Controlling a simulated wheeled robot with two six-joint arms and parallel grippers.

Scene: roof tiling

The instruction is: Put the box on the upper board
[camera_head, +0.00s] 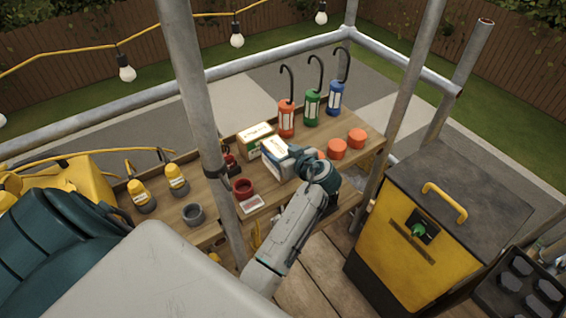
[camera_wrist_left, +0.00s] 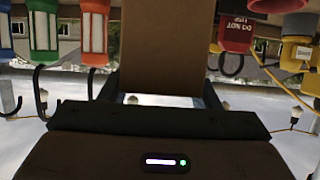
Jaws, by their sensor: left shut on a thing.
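A white-topped box (camera_head: 274,147) is at the fingers of my left gripper (camera_head: 291,162) in the head view, above or on the wooden upper board (camera_head: 213,178); I cannot tell whether it touches the board. In the left wrist view, the box's plain brown side (camera_wrist_left: 163,45) fills the space between the two fingers, and the gripper is shut on it. A second box (camera_head: 254,134), white with green, stands on the board just behind and left of the held one. My right gripper is not in view.
Red, green and blue lanterns (camera_head: 311,104) with hooks stand at the back. A scaffold pole (camera_head: 205,110) rises in front; a yellow-black cabinet (camera_head: 412,240) stands right.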

